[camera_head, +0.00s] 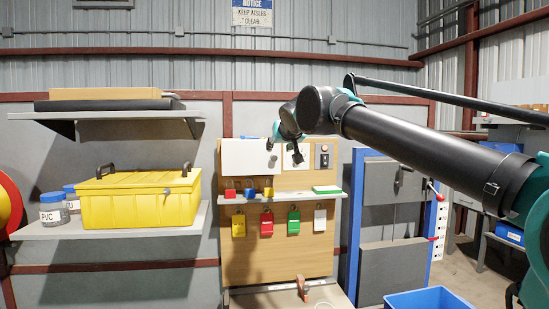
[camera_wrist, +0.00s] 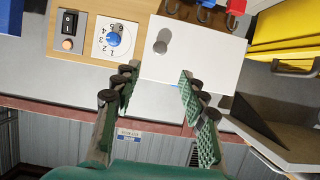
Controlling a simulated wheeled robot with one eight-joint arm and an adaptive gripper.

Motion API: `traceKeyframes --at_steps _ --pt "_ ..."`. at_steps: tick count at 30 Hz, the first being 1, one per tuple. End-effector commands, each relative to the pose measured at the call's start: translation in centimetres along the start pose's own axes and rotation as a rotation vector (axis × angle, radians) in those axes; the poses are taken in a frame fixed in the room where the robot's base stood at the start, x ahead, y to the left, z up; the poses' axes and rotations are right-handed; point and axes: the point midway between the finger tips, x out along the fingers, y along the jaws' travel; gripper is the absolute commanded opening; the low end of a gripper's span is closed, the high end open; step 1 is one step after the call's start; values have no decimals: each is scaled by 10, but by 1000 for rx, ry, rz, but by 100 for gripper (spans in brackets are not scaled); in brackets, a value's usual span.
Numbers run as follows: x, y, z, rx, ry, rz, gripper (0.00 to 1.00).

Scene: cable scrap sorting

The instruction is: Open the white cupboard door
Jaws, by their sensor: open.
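The white cupboard door (camera_head: 243,158) is a flat panel at the upper left of the wooden board, and it looks shut. It also shows in the wrist view (camera_wrist: 205,55), with a round grey knob (camera_wrist: 162,46) near its left edge there. My gripper (camera_head: 297,154) is in front of the board, near the door's right side in the head view. In the wrist view my gripper (camera_wrist: 158,84) has its padded fingers spread apart and empty. The knob lies beyond the fingertips, roughly between them, and appears untouched.
A blue dial (camera_wrist: 113,39) and a black switch (camera_wrist: 68,22) sit beside the door. Below it, a shelf (camera_head: 290,197) carries coloured padlocks, with several lockout tags hanging underneath. A yellow box (camera_head: 140,205) stands on the left shelf. A blue bin (camera_head: 428,298) is at lower right.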

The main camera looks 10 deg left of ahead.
Motion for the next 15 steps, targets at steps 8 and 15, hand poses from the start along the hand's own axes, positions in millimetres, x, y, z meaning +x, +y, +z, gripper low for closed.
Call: traceKeyframes --at_steps 8,15 --pt "57 1 0 0 -1 2 43" --pt "96 1 0 0 -1 2 43"
